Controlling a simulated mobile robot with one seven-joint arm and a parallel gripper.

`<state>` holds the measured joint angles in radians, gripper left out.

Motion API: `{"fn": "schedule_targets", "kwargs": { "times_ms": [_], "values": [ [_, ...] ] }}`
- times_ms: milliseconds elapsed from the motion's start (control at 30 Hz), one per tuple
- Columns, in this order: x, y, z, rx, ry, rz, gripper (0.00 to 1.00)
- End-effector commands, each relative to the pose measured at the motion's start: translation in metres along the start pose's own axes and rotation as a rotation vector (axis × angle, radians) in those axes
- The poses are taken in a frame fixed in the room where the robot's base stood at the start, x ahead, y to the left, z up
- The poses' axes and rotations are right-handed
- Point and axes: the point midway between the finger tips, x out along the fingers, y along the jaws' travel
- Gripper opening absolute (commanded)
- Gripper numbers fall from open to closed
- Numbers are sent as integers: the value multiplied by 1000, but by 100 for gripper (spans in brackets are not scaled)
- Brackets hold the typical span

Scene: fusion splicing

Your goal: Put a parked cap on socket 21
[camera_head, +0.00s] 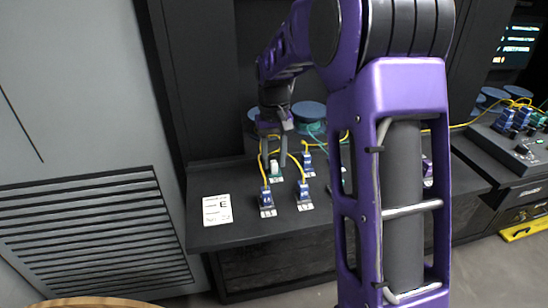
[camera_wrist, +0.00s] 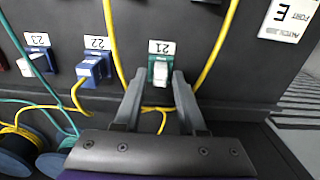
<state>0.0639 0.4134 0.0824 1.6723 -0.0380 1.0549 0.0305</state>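Socket 21 is a green fitting (camera_wrist: 160,73) below its "21" label (camera_wrist: 162,47) in the wrist view; it also shows in the head view (camera_head: 276,172). A pale white piece (camera_wrist: 161,112) hangs from its near side; I cannot tell whether it is a cap or part of the socket. My gripper (camera_wrist: 160,82) points at socket 21, one finger on each side, with gaps between the fingers and the fitting. It holds nothing that I can make out. In the head view my gripper (camera_head: 272,133) is just behind the socket. I cannot identify a parked cap.
Blue socket 22 (camera_wrist: 94,68) with a yellow fibre and socket 23 (camera_wrist: 38,62) lie to the left in the wrist view. Yellow cables run close on both sides of my fingers. Fibre spools (camera_wrist: 55,165) stand nearby. A label card "E" (camera_head: 217,209) lies on the black bench.

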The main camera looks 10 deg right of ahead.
Motion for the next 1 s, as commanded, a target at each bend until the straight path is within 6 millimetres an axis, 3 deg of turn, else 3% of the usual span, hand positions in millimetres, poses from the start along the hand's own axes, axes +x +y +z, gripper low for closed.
{"fn": "schedule_targets", "kwargs": {
  "times_ms": [333, 467, 567, 1000],
  "values": [
    [-1, 0, 0, 0, 1, 0, 53],
    [-10, 0, -1, 0, 2, 0, 53],
    [-26, 0, -1, 0, 4, 0, 53],
    [-132, 0, -1, 0, 4, 0, 53]
  ]
}}
